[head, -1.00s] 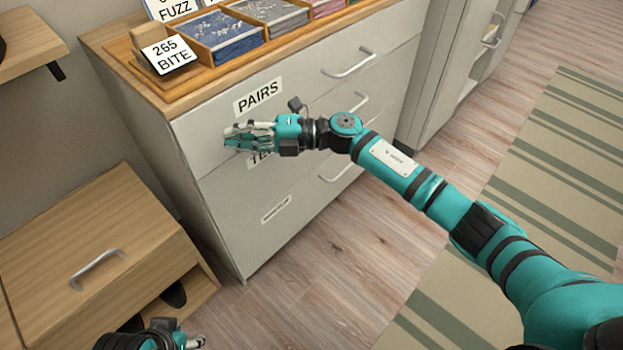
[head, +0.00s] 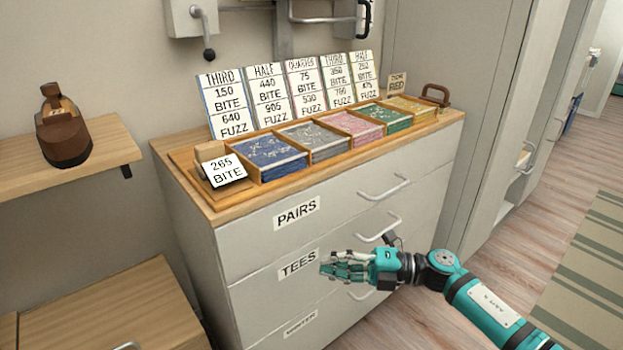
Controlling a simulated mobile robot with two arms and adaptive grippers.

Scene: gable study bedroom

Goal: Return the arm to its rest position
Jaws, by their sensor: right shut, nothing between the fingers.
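My right arm (head: 488,305) comes in from the lower right in the head view. Its teal and black gripper (head: 335,267) is shut and empty. It shows in front of the grey drawer unit (head: 240,240), over the drawer front labelled TEES (head: 299,264). I cannot tell whether it touches the drawer front. My left gripper is out of the picture.
On the unit's wooden top stands a tray with several compartments of coloured packs, such as the blue pack (head: 268,158), with a 265 BITE card (head: 226,171). Number boards (head: 266,92) stand behind. A wall shelf (head: 100,140) is at left.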

